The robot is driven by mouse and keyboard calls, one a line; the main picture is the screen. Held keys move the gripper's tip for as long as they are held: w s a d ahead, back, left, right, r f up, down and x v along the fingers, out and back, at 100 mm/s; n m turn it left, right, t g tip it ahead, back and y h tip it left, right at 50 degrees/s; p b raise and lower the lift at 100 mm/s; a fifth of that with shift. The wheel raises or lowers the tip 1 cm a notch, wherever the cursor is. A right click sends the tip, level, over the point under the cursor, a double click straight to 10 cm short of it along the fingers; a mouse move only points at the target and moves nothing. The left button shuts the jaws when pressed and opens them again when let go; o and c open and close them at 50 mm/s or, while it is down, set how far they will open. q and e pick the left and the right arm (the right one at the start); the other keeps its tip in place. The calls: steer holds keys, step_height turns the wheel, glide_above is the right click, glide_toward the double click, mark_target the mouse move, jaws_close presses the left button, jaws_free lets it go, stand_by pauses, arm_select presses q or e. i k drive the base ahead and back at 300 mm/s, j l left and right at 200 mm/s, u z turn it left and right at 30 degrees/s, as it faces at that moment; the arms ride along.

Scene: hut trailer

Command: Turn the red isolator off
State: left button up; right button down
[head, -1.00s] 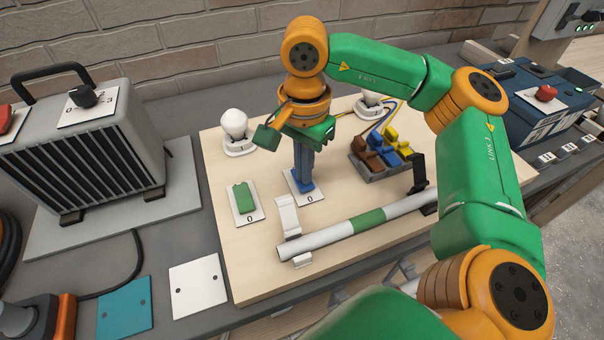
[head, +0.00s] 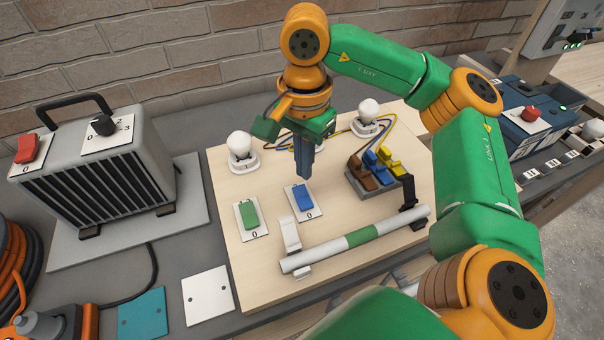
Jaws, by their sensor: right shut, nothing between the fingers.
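Two red controls show, and I cannot tell for sure which is the isolator. A red rocker switch (head: 28,149) sits on a white plate marked 0, at the left of the grey heater's top. A red knob (head: 530,113) sits on a white plate on the blue box at the right. My right gripper (head: 303,174) is shut and empty, pointing down over the wooden board. Its tips are just above and behind a blue switch (head: 302,198), apart from it. Both red controls are well away from this gripper. My left gripper is out of view.
The grey heater (head: 105,165) with a black dial (head: 103,125) stands left. A brick wall is behind.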

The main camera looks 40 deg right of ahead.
mark_target(530, 113)
steer(key=k, duration=1.5)
